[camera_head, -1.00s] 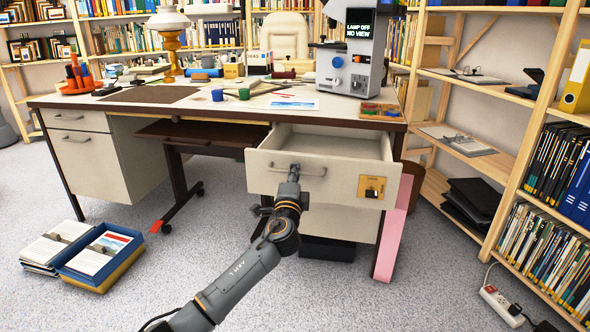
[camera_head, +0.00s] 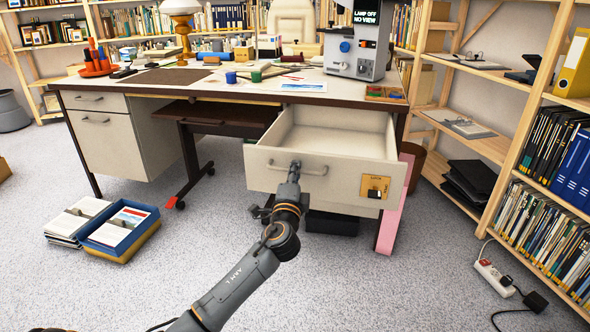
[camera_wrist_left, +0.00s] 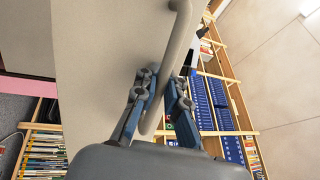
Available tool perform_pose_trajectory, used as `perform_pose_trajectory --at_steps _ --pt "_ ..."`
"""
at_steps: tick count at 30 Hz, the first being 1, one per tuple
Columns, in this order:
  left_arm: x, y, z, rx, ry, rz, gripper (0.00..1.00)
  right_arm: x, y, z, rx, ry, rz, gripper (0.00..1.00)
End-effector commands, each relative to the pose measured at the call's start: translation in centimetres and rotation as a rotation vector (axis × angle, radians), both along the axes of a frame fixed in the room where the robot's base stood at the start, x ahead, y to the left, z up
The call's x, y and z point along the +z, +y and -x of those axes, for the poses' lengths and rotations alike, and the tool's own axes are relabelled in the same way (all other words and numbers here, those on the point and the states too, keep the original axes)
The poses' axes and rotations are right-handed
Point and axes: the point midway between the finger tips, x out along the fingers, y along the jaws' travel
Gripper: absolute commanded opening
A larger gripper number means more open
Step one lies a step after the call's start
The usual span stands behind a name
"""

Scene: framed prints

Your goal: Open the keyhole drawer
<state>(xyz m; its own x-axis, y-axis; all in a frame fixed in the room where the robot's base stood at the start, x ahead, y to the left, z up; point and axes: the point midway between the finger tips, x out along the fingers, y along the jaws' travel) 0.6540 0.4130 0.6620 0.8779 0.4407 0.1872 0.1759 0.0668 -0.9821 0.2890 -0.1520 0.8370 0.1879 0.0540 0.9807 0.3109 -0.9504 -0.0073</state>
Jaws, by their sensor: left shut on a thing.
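The keyhole drawer (camera_head: 335,188) is the top right drawer of the desk. It is cream, with a brass lock plate (camera_head: 376,188) on its front. It stands well out from the desk and its inside looks empty. In the left wrist view, the fingers (camera_wrist_left: 158,98) are closed around the handle (camera_wrist_left: 177,45). My right gripper is not in view.
The desk (camera_head: 150,87) carries a lamp, papers and a grey device (camera_head: 356,45). A blue box of papers (camera_head: 120,230) lies on the floor at left. A bookshelf (camera_head: 560,185) stands at right.

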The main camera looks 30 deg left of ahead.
Motion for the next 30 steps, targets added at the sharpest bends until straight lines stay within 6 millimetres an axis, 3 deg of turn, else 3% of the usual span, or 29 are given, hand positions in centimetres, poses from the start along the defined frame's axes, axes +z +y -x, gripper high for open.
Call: perform_pose_trajectory --at_steps 2,3,4,16,30 --pt "-0.4 0.0 0.0 0.001 0.006 0.003 0.0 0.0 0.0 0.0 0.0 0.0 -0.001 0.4" --pt "-0.4 0.0 0.0 0.001 0.006 0.003 0.14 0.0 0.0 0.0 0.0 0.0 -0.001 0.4" --pt "-0.4 0.0 0.0 0.001 0.006 0.003 0.2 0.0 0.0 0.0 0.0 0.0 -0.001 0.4" --pt "-0.3 -0.3 0.6 0.0 0.003 0.001 0.2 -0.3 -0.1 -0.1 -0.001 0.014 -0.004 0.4" --pt "-2.1 -4.2 8.5 0.0 0.006 0.005 0.2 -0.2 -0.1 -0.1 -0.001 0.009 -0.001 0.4"
